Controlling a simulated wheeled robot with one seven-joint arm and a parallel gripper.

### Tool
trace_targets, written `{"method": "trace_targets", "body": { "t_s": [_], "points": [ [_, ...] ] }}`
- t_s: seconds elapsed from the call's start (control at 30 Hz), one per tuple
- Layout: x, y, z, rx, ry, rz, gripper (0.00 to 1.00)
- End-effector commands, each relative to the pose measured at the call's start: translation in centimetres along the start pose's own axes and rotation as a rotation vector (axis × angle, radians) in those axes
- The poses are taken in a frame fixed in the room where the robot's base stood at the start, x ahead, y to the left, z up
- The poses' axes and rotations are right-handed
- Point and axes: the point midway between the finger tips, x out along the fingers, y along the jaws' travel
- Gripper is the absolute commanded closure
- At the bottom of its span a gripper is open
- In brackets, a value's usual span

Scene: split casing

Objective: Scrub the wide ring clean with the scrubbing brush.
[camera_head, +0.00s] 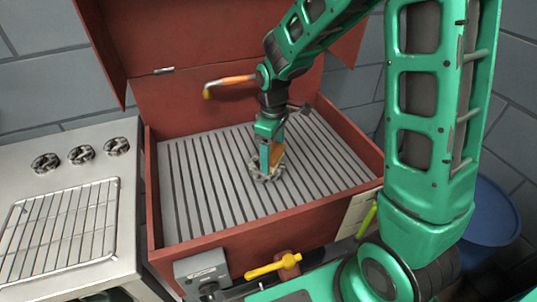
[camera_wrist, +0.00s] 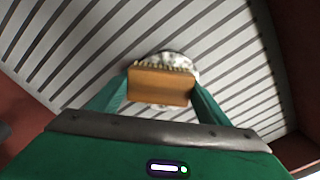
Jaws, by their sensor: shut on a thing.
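My gripper (camera_head: 269,148) is shut on the scrubbing brush (camera_head: 277,153), an orange-brown wooden block, over the slatted grey floor of the red bin. In the wrist view the brush (camera_wrist: 160,87) sits between my two green fingers, with pale bristles along its far edge. The wide ring (camera_head: 258,176) is a mottled grey-white round piece on the slats, directly below the brush. In the wrist view the ring (camera_wrist: 180,58) shows beyond the brush, which hides its near part. The bristles appear to be at the ring, but I cannot tell whether they touch it.
The red bin (camera_head: 153,200) has walls around the slats and a raised lid (camera_head: 200,30). An orange spout-like part (camera_head: 230,82) hangs at its back. A yellow valve handle (camera_head: 272,266) and grey box (camera_head: 202,269) are at its front. A metal stove (camera_head: 125,205) stands left. The surrounding slats are clear.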

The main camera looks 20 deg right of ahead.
Motion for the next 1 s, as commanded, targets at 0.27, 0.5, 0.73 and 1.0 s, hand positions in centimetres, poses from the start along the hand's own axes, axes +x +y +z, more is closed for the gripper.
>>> {"method": "trace_targets", "body": {
  "t_s": [0.27, 0.5, 0.73, 1.0],
  "points": [
    [-0.1, -1.6, -1.7, 0.001, 0.001, 0.000, 0.54],
    [-1.2, -2.1, -2.4, 0.011, 0.004, 0.003, 0.54],
    [-3.8, -2.0, -2.2, 0.014, 0.002, 0.001, 0.54],
    [-6.3, -2.0, -2.1, 0.015, 0.003, 0.002, 0.54]
  ]
}}
